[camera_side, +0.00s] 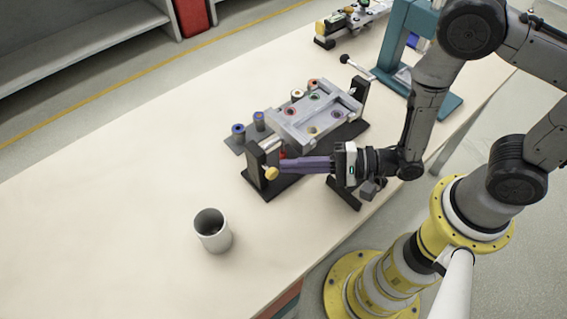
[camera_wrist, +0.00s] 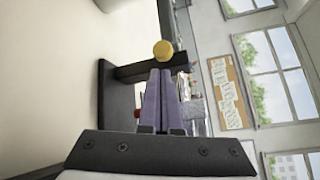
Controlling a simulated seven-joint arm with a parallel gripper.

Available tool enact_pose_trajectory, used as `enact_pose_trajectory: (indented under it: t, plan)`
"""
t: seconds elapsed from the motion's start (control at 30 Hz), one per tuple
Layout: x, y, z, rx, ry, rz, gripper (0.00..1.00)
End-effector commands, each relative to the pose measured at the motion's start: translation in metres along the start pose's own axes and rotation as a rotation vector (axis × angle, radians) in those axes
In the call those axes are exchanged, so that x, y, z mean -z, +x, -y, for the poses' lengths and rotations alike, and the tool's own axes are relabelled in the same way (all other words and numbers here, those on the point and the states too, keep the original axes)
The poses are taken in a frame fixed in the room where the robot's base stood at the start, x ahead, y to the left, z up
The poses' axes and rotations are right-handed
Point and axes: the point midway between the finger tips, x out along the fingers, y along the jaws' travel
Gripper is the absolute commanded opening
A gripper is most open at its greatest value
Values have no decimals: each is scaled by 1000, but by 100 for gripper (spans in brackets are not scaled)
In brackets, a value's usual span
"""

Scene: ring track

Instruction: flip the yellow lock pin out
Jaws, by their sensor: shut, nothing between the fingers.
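The yellow lock pin (camera_side: 271,173) shows as a round yellow knob at the dark upright post of the ring-track fixture (camera_side: 254,161), at its near left end. My gripper (camera_side: 284,165) has long purple fingers, shut and empty, lying level beside the post. The fingertips look very close to the knob; I cannot tell if they touch it. The fingers also show in the wrist view (camera_wrist: 160,75).
The grey track plate (camera_side: 283,123) with coloured rings lies behind the post. Blue-topped pegs (camera_side: 238,130) stand at its left. A grey cup (camera_side: 212,231) stands at the front left. A teal press frame (camera_side: 392,45) stands at the back right. The table's left side is clear.

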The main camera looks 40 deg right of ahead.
Motion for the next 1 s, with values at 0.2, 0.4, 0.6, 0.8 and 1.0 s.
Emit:
enact_pose_trajectory:
  t: [0.2, 0.4, 0.6, 0.8, 1.0]
  plan:
    - [0, 20, 0, -1, -1, 0, 0]
    - [0, 23, 0, -1, 0, -1, 0]
    - [0, 23, 0, -1, 0, -1, 0]
    - [-12, 11, -7, -3, -1, 2, 0]
    - [-14, 8, -8, 0, -1, 0, 0]
